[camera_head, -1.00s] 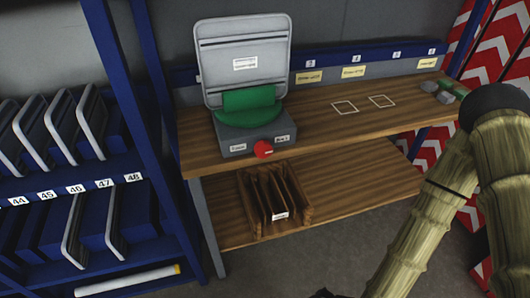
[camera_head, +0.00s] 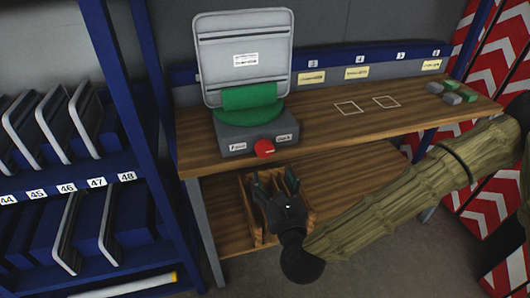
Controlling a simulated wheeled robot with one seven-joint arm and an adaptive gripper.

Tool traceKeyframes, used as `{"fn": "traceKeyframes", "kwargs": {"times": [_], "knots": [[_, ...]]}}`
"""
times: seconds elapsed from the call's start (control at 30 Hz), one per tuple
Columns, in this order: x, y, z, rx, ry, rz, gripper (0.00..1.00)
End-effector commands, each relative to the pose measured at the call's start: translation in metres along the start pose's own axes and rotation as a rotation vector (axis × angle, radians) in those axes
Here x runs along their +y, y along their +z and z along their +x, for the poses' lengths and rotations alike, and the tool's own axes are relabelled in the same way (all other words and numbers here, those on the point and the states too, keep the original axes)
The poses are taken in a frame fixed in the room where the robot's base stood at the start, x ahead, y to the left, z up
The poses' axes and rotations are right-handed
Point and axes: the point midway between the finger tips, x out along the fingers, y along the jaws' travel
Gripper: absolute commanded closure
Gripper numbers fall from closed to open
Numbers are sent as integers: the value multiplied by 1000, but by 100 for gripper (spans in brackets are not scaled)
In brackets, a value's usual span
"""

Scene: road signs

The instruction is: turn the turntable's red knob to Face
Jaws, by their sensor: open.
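The turntable (camera_head: 232,134) is a grey box with a green round top at the left of the wooden workbench. Its red knob (camera_head: 264,148) is on the front face, between two white labels. The left label (camera_head: 238,147) seems to read Face and the right label (camera_head: 284,138) Back, though the print is small. The knob's pointing direction is too small to tell. A grey sign panel (camera_head: 247,75), seen from its rear, stands upright on the green top. My gripper (camera_head: 275,182) is open and empty, its fingers pointing up, below the knob and apart from it.
A wooden slotted rack (camera_head: 247,215) stands on the lower shelf, partly hidden behind my gripper. Several green and grey blocks (camera_head: 452,92) lie at the bench's right end. A blue shelf (camera_head: 100,185) with panels is on the left. The bench middle, with two white square outlines, is clear.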

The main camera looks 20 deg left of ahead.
Motion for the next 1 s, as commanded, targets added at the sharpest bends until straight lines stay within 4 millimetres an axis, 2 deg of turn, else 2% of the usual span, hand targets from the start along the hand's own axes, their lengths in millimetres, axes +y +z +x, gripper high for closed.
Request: {"fn": "traceKeyframes", "kwargs": {"times": [0.1,0.27,0.7,1.0], "knots": [[0,14,4,-36,-13,70,31],[0,19,13,-48,-15,92,31],[-1,22,79,-47,-15,87,31],[-1,22,108,-45,-14,88,31]]}}
